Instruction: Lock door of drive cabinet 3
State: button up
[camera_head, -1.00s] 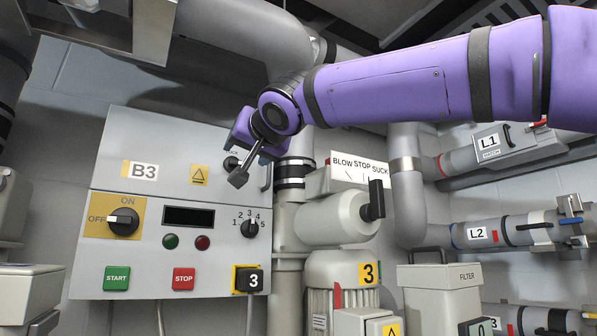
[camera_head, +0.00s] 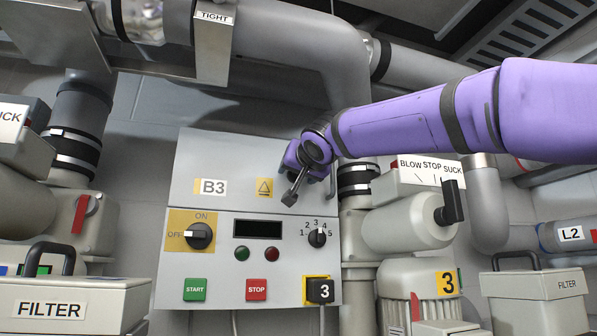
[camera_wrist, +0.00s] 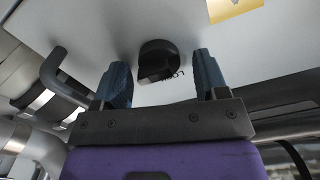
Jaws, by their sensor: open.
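The grey drive cabinet B3 (camera_head: 225,150) is on the wall, its door appearing closed. My gripper (camera_head: 290,198) is at the upper right of the door, open. In the wrist view its fingers (camera_wrist: 162,75) are spread to either side of the knob; I cannot tell whether they touch it. In the head view the gripper hides the knob. A dark door handle (camera_wrist: 58,76) is left of the fingers in the wrist view.
A vertical pipe (camera_head: 358,180) and blower valve (camera_head: 410,228) stand close on the right.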

jog(key=c, duration=0.9)
jog(key=shift+n, duration=0.4)
jog(key=n, duration=0.3)
jog(key=shift+a+n, duration=0.1)
jog(key=shift+n, duration=0.3)
jog(key=n, duration=0.4)
jog(key=shift+a+n, duration=0.1)
jog(key=shift+n, duration=0.2)
jog(key=n, duration=0.4)
jog(key=shift+a+f, duration=0.1)
jog(key=n, duration=0.4)
jog(key=shift+f+n, duration=0.15)
jog(key=shift+n, duration=0.15)
